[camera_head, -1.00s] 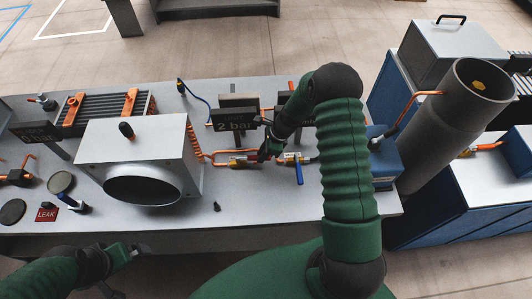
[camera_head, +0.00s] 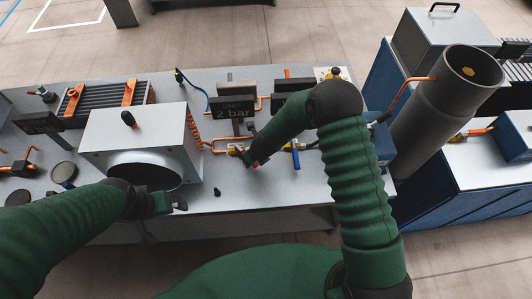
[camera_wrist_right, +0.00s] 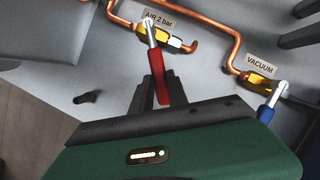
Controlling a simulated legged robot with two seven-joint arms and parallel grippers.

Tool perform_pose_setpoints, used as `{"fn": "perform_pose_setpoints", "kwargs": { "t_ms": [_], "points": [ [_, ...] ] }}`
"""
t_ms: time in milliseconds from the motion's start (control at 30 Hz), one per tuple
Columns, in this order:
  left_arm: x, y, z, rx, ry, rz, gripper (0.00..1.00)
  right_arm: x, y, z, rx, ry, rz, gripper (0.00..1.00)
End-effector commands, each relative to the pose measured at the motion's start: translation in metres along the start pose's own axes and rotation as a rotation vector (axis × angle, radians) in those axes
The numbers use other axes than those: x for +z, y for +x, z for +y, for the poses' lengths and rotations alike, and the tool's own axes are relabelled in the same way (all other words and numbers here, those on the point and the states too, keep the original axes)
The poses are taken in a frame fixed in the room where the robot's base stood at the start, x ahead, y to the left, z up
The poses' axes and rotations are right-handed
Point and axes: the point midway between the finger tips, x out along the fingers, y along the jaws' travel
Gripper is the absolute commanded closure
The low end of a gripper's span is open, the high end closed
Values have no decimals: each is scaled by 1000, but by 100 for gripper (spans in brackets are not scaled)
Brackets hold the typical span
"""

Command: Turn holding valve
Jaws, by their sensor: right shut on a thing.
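The air valve is a brass body (camera_wrist_right: 150,33) with a red lever handle (camera_wrist_right: 163,75), beside a label reading "AIR 2 bar". My right gripper (camera_wrist_right: 152,93) is shut on the red handle, with dark fingers on either side. In the head view my right gripper (camera_head: 256,161) is at this valve, on the pipe below the "2 bar" sign, and partly hides it. A vacuum valve with a blue handle (camera_head: 296,158) is just to the right; its blue handle also shows in the wrist view (camera_wrist_right: 266,114). My left gripper (camera_head: 178,203) is over the table's front edge, touching nothing visible; its jaws are unclear.
A grey box (camera_head: 135,133) with a round opening stands left of the valve, behind my left gripper. The dark "2 bar" sign (camera_head: 236,110) stands behind the pipe. A small black peg (camera_head: 217,191) is on the table in front. A big grey tube (camera_head: 440,115) is at right.

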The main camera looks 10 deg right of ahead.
Motion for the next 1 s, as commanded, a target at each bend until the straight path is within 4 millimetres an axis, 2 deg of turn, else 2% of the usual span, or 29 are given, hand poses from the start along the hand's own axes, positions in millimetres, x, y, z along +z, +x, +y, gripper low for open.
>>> {"fn": "perform_pose_setpoints", "kwargs": {
  "t_ms": [200,500,1000],
  "points": [
    [4,14,0,0,0,0,0,2,5,22,-77,179,1,100],
    [6,24,0,0,0,0,0,9,7,45,-171,409,2,100],
    [7,29,0,0,0,0,0,18,10,60,-243,585,3,100]
  ]
}}
